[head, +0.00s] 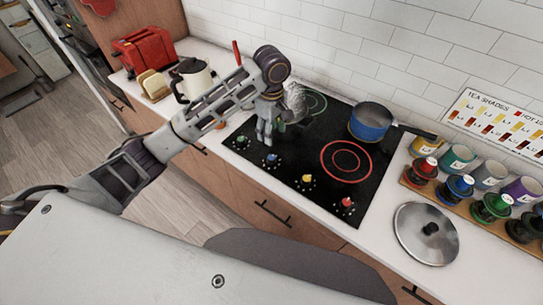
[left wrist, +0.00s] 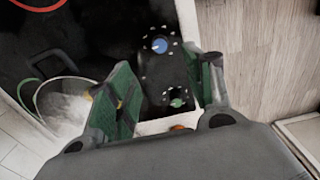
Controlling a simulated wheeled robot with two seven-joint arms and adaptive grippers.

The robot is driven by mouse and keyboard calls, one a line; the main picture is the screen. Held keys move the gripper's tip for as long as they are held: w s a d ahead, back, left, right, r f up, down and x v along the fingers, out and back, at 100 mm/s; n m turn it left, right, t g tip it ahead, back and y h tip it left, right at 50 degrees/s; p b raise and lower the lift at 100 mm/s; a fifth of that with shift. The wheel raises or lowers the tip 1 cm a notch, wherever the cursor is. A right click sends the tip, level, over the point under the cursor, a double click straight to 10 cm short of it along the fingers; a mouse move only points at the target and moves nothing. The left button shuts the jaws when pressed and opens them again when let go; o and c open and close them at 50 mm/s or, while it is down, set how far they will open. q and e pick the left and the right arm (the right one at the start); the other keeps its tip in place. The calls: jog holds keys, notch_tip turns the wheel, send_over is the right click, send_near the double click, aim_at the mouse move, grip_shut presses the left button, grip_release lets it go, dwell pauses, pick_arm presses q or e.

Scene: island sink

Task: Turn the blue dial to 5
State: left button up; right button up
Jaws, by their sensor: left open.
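The blue dial (head: 271,159) is on the front edge of the black cooktop (head: 310,188), second from the left in a row with the green dial (head: 241,141), yellow dial (head: 307,179) and red dial (head: 348,203). My left gripper (head: 265,138) is above the cooktop, just behind the blue dial in the head view. In the left wrist view the gripper (left wrist: 165,95) is open and empty. The blue dial (left wrist: 159,45) lies beyond its fingertips, and the green dial (left wrist: 177,102) shows between the fingers. The number it points to is too small to read. My right gripper is not in view.
A blue pot (head: 370,122) stands on the back right burner, and the front right burner (head: 346,161) glows red. A kettle (head: 193,79) and red toaster (head: 145,50) stand left. A lid (head: 426,233) and a rack of mugs and colored items lie right.

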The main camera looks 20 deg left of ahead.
aim_at(271, 157)
pick_arm(q)
jog(key=shift+f, duration=0.1)
jog(key=shift+f+p, duration=0.8)
jog(key=shift+f, duration=6.05)
jog(key=shift+c, duration=0.2)
jog(key=c, duration=1)
